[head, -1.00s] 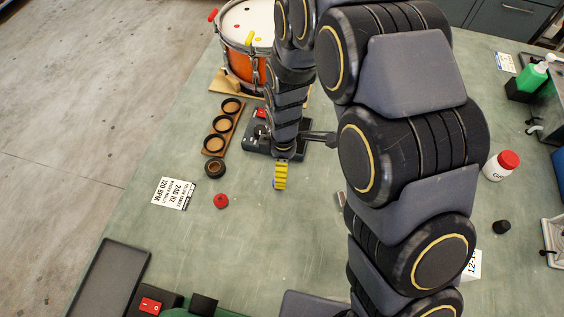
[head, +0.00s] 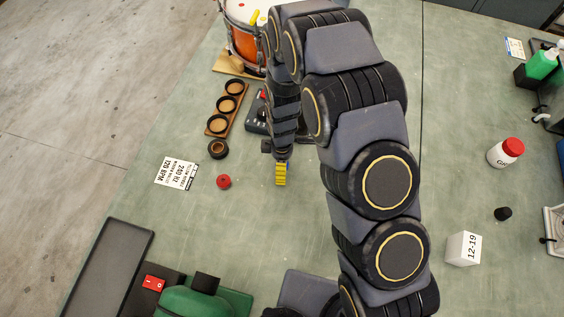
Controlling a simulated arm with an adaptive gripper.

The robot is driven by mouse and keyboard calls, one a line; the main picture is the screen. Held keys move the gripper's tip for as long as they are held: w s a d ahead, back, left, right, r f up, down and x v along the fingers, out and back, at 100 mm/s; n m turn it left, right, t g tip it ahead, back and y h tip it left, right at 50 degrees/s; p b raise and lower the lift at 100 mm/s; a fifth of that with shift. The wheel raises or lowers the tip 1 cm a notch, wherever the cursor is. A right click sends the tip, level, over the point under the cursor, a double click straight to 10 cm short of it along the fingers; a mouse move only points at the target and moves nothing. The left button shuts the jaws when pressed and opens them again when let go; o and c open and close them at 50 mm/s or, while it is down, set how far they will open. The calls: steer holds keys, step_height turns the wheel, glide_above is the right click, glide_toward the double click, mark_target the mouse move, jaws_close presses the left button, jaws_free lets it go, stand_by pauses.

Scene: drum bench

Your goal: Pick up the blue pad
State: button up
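I cannot clearly make out a blue pad. A blue thing (head: 560,157) is cut off by the right edge of the head view, and I cannot tell whether it is the pad. My gripper (head: 281,175) hangs below my forearm near the middle left, with a yellow ribbed part showing at its end. It is over the green bench, right of a small red knob-like piece (head: 223,182). I cannot see the gap between its fingers.
A wooden holder with black rings (head: 223,108), a loose black ring (head: 218,149) and a label card (head: 177,172) lie left. The drum (head: 243,38) stands behind. A white jar (head: 505,153), black cap (head: 503,214) and white block (head: 463,249) stand right. My arm hides the middle.

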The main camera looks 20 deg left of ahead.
steer(key=c, duration=1.1)
steer(key=shift+c, duration=0.3)
steer(key=shift+r, duration=0.1)
